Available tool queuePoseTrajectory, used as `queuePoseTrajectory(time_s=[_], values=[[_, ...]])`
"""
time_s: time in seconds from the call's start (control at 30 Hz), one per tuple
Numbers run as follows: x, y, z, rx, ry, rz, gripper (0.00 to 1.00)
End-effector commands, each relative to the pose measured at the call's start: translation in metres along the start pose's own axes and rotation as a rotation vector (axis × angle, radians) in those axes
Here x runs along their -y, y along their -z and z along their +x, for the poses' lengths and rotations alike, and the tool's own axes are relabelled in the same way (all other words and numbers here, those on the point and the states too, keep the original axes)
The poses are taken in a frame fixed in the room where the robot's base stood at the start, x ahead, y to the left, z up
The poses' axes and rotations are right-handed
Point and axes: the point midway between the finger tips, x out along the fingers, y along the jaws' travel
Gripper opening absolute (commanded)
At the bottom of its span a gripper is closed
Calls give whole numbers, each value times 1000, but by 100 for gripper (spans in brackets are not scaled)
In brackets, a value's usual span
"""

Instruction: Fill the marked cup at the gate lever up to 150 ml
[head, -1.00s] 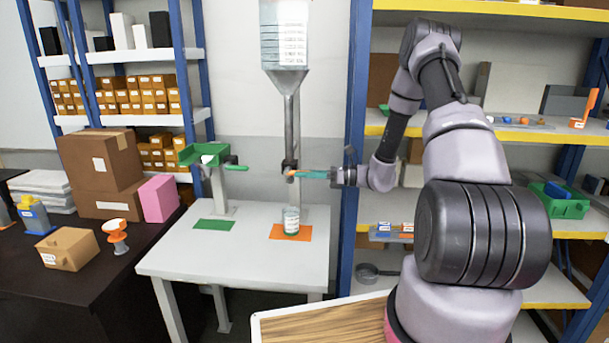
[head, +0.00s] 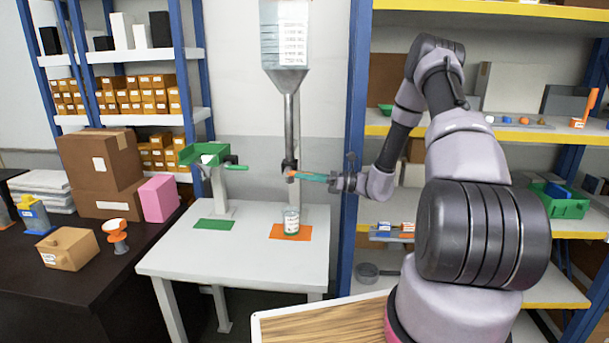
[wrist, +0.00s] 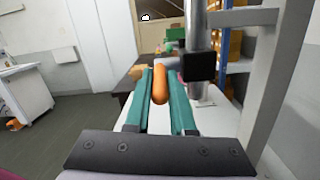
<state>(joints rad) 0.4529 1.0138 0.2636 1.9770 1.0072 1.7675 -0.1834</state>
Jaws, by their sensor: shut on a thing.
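The dispenser has a tall clear hopper (head: 284,40) above a grey pipe (head: 291,125) with a dark valve block (head: 289,166) at its lower end. The marked cup (head: 291,222) stands upright on an orange mat (head: 278,235) below the outlet. Its fill level is too small to read. My gripper (head: 302,175) reaches in from the right at the valve. In the wrist view its teal fingers (wrist: 160,95) are shut on the orange lever handle (wrist: 160,84), and the dark valve block (wrist: 199,67) is just to the right.
A green hand-cranked device (head: 205,155) stands on the white table (head: 180,262) to the left, with a green mat (head: 214,224) at its foot. A blue shelf post (head: 352,120) is close to my wrist. The table's front is clear.

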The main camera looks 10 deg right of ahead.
Motion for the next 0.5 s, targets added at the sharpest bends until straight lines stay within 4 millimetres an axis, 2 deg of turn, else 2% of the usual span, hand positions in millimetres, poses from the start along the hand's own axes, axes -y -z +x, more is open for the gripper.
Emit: queuePoseTrajectory(time_s=[0.23,0.5], values=[[3,10,0,173,-31,3,0],[3,12,0,225,-42,-1,0]])
